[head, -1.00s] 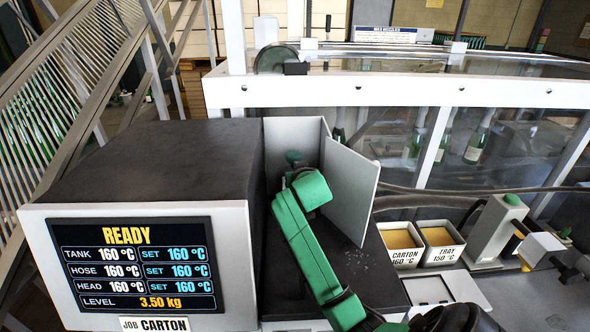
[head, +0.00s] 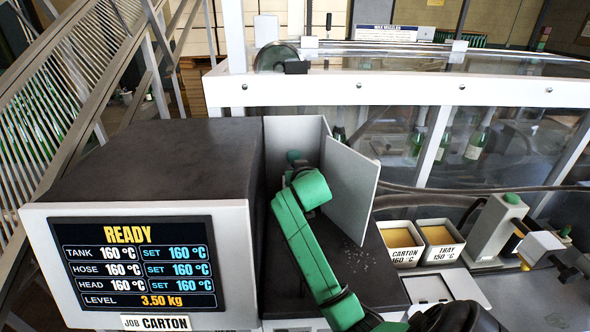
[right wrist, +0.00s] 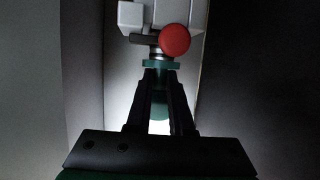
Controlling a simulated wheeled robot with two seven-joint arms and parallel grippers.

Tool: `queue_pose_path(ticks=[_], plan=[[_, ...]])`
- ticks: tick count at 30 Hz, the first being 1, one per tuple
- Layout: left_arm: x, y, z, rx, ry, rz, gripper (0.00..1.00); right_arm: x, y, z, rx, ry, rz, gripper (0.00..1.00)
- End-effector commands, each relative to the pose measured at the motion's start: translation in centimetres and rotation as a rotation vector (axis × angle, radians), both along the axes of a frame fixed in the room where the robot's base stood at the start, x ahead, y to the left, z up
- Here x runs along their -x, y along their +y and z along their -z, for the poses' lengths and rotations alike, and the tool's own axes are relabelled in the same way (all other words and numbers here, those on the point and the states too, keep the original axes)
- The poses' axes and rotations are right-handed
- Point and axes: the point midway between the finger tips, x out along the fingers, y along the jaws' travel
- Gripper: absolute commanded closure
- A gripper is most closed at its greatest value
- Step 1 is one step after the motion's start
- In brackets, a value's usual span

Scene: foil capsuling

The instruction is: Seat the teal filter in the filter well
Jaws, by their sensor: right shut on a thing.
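In the right wrist view my right gripper (right wrist: 160,76) is shut on the teal filter (right wrist: 160,106), a cylinder with a wider flange between and above the fingers. Its upper end is right below a grey metal block (right wrist: 178,16) with a red knob (right wrist: 174,40) and a short metal neck. I cannot tell whether the filter touches the neck or sits in the well. In the head view my green right arm reaches into the bay beside the READY machine (head: 140,262); its wrist mostly hides the fingers. My left gripper is not in view.
An open grey door panel (head: 350,190) stands close to the right of my wrist, and the machine's dark side wall is on the left. Carton (head: 399,256) and tray (head: 441,252) bins stand farther right. Small pale crumbs lie on the dark surface below the door.

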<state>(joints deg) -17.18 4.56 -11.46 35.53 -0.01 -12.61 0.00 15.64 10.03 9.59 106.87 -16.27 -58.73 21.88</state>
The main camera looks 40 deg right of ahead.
Motion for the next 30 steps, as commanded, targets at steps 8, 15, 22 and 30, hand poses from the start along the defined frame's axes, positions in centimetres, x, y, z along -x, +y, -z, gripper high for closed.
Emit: queue_pose_path(ticks=[8,15,22,30], plan=[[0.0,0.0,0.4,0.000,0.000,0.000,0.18,0.0,0.0,0.7,0.000,0.000,0.000,1.00],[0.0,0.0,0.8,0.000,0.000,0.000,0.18,0.0,0.0,1.3,0.000,0.000,0.000,1.00],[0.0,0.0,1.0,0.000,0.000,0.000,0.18,0.0,0.0,1.8,0.000,0.000,0.000,0.76],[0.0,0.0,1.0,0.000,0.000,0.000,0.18,0.0,0.0,1.8,0.000,0.001,0.000,0.45]])
